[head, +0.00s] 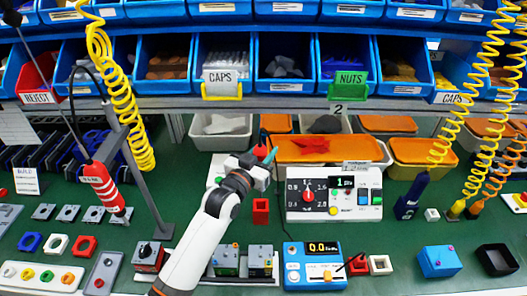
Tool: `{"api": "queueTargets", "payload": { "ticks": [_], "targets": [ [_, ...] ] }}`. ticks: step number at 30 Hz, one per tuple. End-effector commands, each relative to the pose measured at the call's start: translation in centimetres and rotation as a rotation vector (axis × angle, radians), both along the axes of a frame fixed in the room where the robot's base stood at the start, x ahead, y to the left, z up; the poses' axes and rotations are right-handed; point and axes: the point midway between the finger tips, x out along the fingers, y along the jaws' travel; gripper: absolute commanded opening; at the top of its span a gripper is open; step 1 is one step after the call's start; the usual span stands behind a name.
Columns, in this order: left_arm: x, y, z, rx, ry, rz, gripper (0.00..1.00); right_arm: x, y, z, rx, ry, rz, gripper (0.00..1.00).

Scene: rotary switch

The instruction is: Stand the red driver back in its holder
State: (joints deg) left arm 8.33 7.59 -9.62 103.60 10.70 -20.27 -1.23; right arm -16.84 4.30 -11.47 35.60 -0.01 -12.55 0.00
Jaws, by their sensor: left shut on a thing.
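My left gripper (264,160) is over the middle of the bench, just left of the white dial box, and is shut on a slim thing with a red upper part, which looks like the red driver (262,140). The red part sticks up above the jaws; its lower end is hidden by the gripper. A teal bit shows beside the fingertips; I cannot tell what it belongs to. A small red block (261,211), perhaps the holder, stands on the green bench below and apart from the gripper. A larger red driver-like tool (103,187) hangs at the left. My right gripper is not in view.
The white dial box (335,193) stands right of my gripper. An orange tray (320,150) and grey bins are behind. A blue meter (312,265) is in front. A metal post (140,180) and yellow coiled hoses stand left.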

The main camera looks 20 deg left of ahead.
Motion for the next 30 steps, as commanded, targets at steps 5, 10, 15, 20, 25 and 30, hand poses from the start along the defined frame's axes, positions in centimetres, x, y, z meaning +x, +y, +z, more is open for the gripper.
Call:
{"api": "queueTargets", "payload": {
  "ticks": [5,10,15,20,25,30],
  "targets": [
    [0.0,0.0,-1.5,-0.001,-0.004,0.000,0.00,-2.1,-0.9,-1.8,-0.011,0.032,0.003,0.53],
    [0.0,0.0,-3.4,-0.001,-0.004,0.001,0.00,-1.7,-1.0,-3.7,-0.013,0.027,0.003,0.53],
    [0.0,0.0,-5.3,-0.001,-0.005,0.001,0.00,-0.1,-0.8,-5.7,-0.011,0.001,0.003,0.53],
    [0.0,0.0,-6.9,-0.001,-0.004,0.001,0.00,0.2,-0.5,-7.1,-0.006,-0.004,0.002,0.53],
    [0.0,0.0,-8.6,0.000,-0.003,0.000,0.00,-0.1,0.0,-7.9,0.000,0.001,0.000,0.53],
    [0.0,0.0,-9.5,0.000,-0.004,0.000,0.00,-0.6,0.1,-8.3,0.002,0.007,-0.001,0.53]
  ]
}}
